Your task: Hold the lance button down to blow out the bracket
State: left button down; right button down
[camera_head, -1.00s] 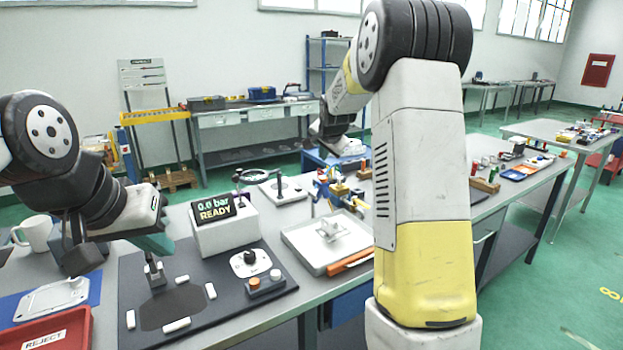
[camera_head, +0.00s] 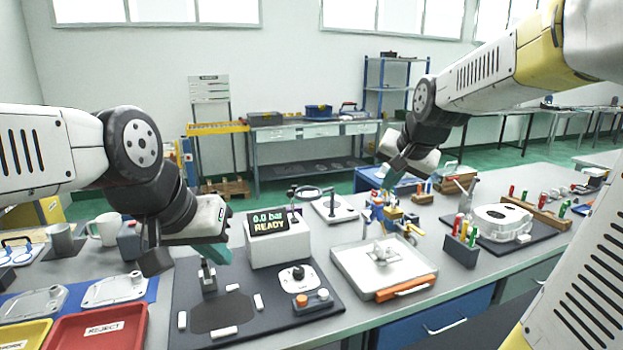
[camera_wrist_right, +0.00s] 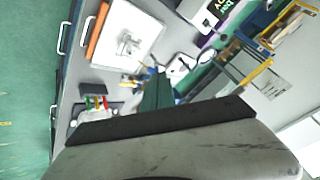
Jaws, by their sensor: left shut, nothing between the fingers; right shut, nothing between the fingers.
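A pale bracket casting (camera_head: 382,250) sits in the white tray (camera_head: 345,265) at the centre of the bench; it also shows in the right wrist view (camera_wrist_right: 128,44). Behind the tray stands a blue and yellow device (camera_head: 392,216), which may hold the lance; its button is too small to make out. My right gripper (camera_head: 393,178) is shut and empty, above and behind that device, apart from it. Its green fingers show in the right wrist view (camera_wrist_right: 158,92). My left gripper (camera_head: 218,254) is shut and empty above the dark mat, left of the display box.
The display box (camera_head: 278,245) reads "READY". A black mat (camera_head: 255,325) holds a knob plate (camera_head: 297,276) and a small post. A red reject tray (camera_head: 95,335) is at left; a white casting (camera_head: 502,222) stands right.

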jog(key=s+a+f+n, duration=0.2)
jog(key=s, duration=0.8)
jog(key=s+a+f+n+g, duration=0.1)
jog(key=s+a+f+n, duration=0.1)
jog(key=s, duration=0.9)
jog(key=shift+s+n+y, duration=0.15)
jog(key=shift+n+y, duration=0.25)
jog(key=shift+n, duration=0.4)
jog(key=shift+r, duration=0.1)
jog(key=w+d+m+t+h, duration=0.1)
jog(key=w+d+m, duration=0.1)
jog(key=w, duration=1.2)
jog(key=w+d+r+m+h, duration=0.1)
jog(key=w+d+m, duration=0.2)
jog(key=w, duration=1.2)
jog(key=w+d+m+t, duration=0.1)
jog(key=w+d+m, duration=0.2)
jog(key=w, duration=1.1)
jog(key=shift+w+r+m+t+h, duration=0.15)
jog(key=shift+r+m+t+h, duration=0.2)
jog(key=shift+m, duration=0.85)
jog(key=shift+f, duration=0.1)
